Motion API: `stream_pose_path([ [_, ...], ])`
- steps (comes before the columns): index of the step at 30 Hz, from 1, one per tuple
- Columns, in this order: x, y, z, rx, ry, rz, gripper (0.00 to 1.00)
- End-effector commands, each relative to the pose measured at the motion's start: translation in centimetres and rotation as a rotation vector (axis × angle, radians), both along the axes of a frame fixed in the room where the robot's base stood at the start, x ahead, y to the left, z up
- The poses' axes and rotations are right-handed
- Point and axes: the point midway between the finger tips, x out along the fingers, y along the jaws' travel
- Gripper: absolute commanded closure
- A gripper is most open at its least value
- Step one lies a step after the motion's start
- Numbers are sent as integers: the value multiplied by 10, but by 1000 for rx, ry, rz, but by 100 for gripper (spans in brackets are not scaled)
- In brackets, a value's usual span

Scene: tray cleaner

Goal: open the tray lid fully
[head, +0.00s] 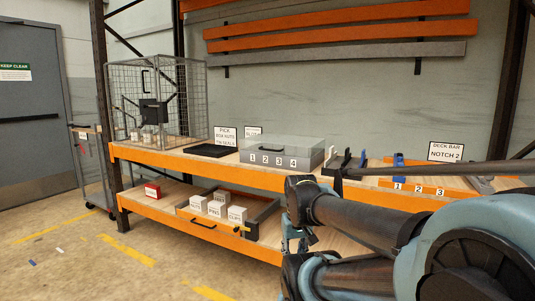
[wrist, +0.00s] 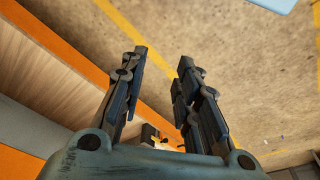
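The tray (head: 262,158) is a grey box with front labels 1 to 4, on the upper shelf near the middle of the head view. Its pale, see-through lid (head: 290,142) lies flat over the top and looks closed. My gripper (wrist: 162,72) is open and empty in the wrist view, its two dark fingers apart over the floor beside the shelf's orange edge. In the head view my arm hides most of the gripper, low and in front of the shelf. The tray does not show in the wrist view.
A lower drawer (head: 205,227) holds several white boxes.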

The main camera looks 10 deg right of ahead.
Motion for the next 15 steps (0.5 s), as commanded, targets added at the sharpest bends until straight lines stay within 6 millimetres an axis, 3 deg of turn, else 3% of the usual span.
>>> stream_pose_path([
  [3,-6,-1,6,-8,-12,4,71],
  [7,7,-8,16,-56,-22,27,71],
  [11,35,-22,35,-160,-44,75,71],
  [15,76,-37,61,-298,-78,139,71],
])
